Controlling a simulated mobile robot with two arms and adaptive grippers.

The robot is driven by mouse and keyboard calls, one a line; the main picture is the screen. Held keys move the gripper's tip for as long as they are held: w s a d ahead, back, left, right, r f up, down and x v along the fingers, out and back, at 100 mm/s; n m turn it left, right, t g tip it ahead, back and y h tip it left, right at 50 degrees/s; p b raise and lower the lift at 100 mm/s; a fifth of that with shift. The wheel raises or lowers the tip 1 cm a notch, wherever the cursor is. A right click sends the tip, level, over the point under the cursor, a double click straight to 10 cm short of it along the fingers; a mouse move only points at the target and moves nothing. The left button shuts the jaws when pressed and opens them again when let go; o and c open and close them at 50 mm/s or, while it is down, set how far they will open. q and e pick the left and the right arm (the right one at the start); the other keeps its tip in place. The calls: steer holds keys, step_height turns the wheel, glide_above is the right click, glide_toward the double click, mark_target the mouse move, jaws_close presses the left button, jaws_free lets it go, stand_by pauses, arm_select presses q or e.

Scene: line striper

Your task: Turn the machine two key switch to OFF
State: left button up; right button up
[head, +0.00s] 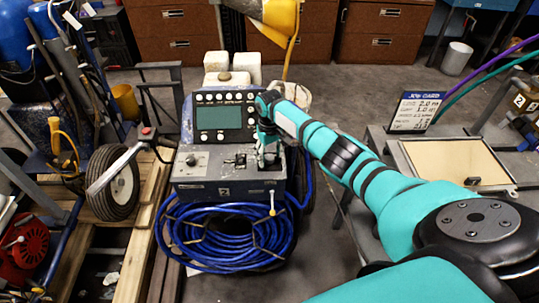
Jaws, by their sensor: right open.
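The box top carries a round knob (191,160) at the left and a small dark switch (240,160) in the middle. My right arm comes in from the right, and its gripper (268,163) is open over the right end of the box top. The gripper covers what is under it. I cannot make out the key switch or its setting, nor whether the fingers touch anything. My left gripper is out of view.
A coiled blue hose (228,238) hangs on the machine's front. Another machine with a black wheel (113,182) stands at the left. A job card (417,111) stands on a bench at the right. Open grey floor lies behind the machine.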

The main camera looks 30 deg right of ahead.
mark_target(269, 157)
step_height(269, 157, up, 12)
stand_by(0.4)
steer(key=shift+a+f, duration=0.1)
steer(key=shift+f, duration=0.05)
